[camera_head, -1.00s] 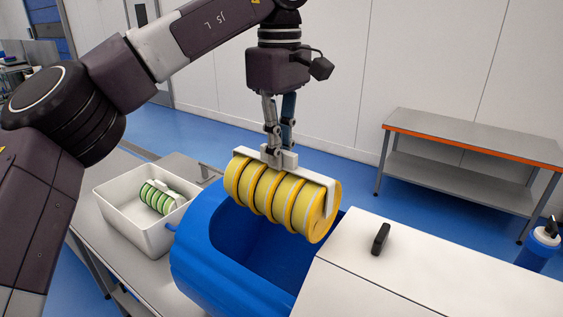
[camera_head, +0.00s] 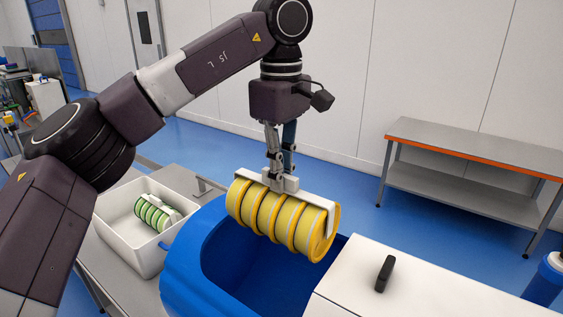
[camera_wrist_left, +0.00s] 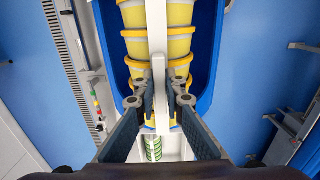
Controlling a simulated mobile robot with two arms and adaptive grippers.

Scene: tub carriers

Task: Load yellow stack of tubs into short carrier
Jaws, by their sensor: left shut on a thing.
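The yellow stack of tubs (camera_head: 283,220) lies on its side under a white handled holder (camera_head: 312,199). My left gripper (camera_head: 280,180) points down and is shut on the holder's top handle. The stack hangs over the open mouth of a blue rounded carrier (camera_head: 190,270), its lower side near the rim; whether they touch is unclear. In the left wrist view, the stack (camera_wrist_left: 135,45) shows between the carrier's blue walls (camera_wrist_left: 208,60), with my left gripper (camera_wrist_left: 160,92) on the white bar. My right gripper is not in view.
A white bin (camera_head: 112,236) with a green stack of tubs (camera_head: 152,214) stands left of the carrier on a grey bench. A white lid-like top with a black handle (camera_head: 384,273) adjoins the carrier's right side. A grey table (camera_head: 470,145) stands empty at the back right.

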